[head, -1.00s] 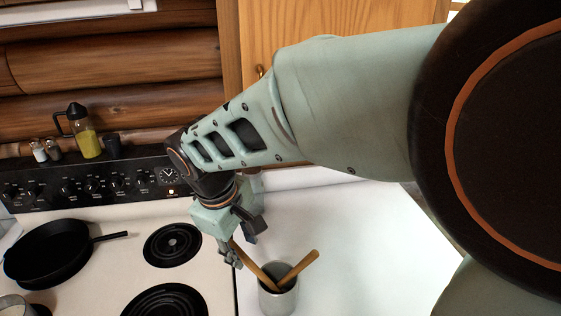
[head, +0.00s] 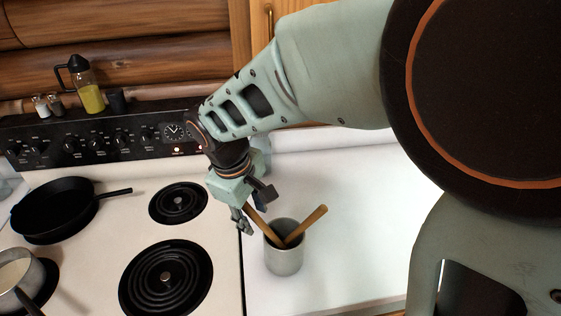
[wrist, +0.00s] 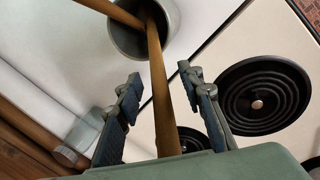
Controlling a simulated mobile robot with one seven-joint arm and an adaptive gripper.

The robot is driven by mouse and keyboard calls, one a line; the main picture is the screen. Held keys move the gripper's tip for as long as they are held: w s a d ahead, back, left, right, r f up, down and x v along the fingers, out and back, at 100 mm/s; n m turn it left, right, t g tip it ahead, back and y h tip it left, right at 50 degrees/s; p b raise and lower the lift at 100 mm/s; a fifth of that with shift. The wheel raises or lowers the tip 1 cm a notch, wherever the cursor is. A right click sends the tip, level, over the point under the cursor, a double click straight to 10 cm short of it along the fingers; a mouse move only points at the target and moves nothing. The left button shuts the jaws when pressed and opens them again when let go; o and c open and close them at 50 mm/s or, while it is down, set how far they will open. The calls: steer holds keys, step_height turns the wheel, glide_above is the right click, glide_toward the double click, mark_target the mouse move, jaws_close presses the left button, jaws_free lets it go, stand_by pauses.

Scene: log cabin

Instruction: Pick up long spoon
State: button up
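A grey cylindrical crock (head: 284,262) stands on the white counter and also shows in the wrist view (wrist: 168,45). Two wooden handles stick out of it; their lower ends are hidden inside. One handle (wrist: 158,85) leans toward my gripper and runs between its two fingers; it is the left one in the head view (head: 265,227). The other handle (head: 307,224) leans right; it is at the top left in the wrist view (wrist: 112,12). Which is the long spoon I cannot tell. My gripper (wrist: 160,84) is open, with gaps beside the handle.
The stove (head: 110,240) is left of the crock, with a black skillet (head: 55,212), a pot (head: 20,275) and bare coil burners. A jug of yellow liquid (head: 90,90) and shakers stand on the back panel. The counter right of the crock is clear.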

jaws_close()
steer(key=shift+r, duration=0.15)
